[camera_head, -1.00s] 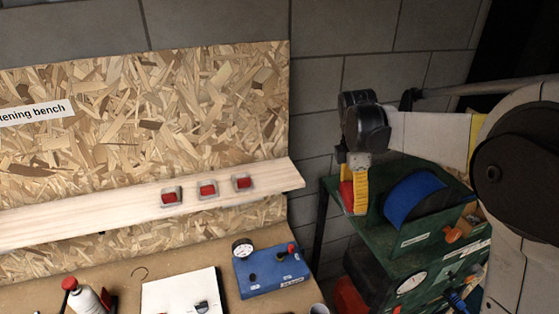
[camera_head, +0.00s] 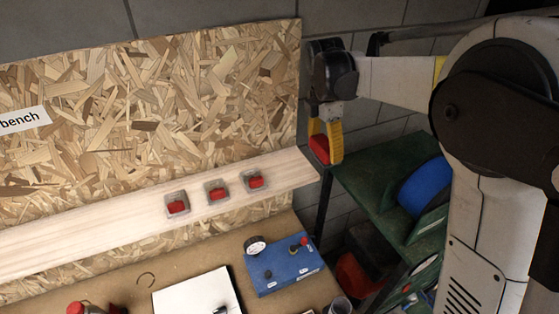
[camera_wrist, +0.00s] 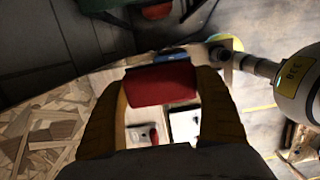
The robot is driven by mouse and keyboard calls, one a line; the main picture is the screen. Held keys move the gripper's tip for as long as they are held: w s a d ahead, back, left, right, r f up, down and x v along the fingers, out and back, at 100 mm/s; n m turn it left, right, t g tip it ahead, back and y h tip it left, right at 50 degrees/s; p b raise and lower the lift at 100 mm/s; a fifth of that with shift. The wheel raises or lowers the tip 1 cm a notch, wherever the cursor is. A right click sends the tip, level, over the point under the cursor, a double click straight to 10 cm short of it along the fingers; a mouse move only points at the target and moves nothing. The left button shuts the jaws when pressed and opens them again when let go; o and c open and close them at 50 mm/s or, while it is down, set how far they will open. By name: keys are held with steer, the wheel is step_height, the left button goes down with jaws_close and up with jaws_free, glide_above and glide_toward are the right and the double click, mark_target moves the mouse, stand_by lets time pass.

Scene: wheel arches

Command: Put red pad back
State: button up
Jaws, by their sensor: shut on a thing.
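My gripper (camera_head: 324,152) has yellow fingers and is shut on a red pad (camera_head: 319,148). It holds the pad in the air by the right end of the pale wooden ledge (camera_head: 115,222). In the wrist view the red pad (camera_wrist: 160,86) spans between the two fingers. Three other red pads sit in grey holders along the ledge: a left one (camera_head: 177,207), a middle one (camera_head: 217,193) and a right one (camera_head: 255,181). I see no empty holder on the visible ledge.
A chipboard panel (camera_head: 150,110) stands behind the ledge. On the bench (camera_head: 120,285) below are a blue box with a gauge (camera_head: 282,265), a white board (camera_head: 195,294) and a red-capped bottle. A green cabinet (camera_head: 380,170) with a blue roll (camera_head: 425,187) stands at the right.

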steer(key=p, duration=0.2)
glide_above(293, 169)
steer(key=f, duration=0.6)
steer(key=shift+a+f, duration=0.15)
steer(key=shift+a, duration=0.1)
step_height(293, 169, down, 4)
steer(key=shift+p, duration=0.3)
steer(key=shift+s, duration=0.1)
